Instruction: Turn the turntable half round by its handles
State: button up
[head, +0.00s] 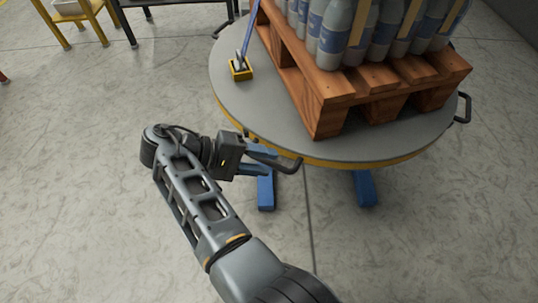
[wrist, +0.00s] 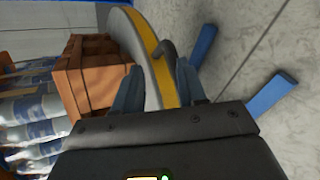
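The turntable (head: 270,112) is a round grey disc with a yellow rim on blue feet. A dark bar handle (head: 292,164) sticks out from its near rim, and another handle (head: 463,107) shows at the right rim. My gripper (head: 268,163) is at the near handle, its two fingers apart. In the wrist view my gripper (wrist: 158,75) is open, and the dark curved handle (wrist: 166,50) shows beside the yellow rim, just beyond and between the fingertips. I cannot tell whether a finger touches it. Part of the near handle is hidden behind my gripper.
A wooden pallet (head: 330,95) loaded with several grey bottles (head: 338,35) stands on the turntable. A small yellow block (head: 240,70) with a blue post sits at its left edge. Blue feet (head: 366,188) stick out below. The floor at left and front is clear.

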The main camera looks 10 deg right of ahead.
jog(key=shift+s+a+p, duration=0.2)
jog(key=shift+a, duration=0.5)
jog(key=shift+s+a+p, duration=0.15)
jog(key=shift+a, duration=0.55)
jog(key=shift+r, duration=0.1)
jog(key=shift+c, duration=0.5)
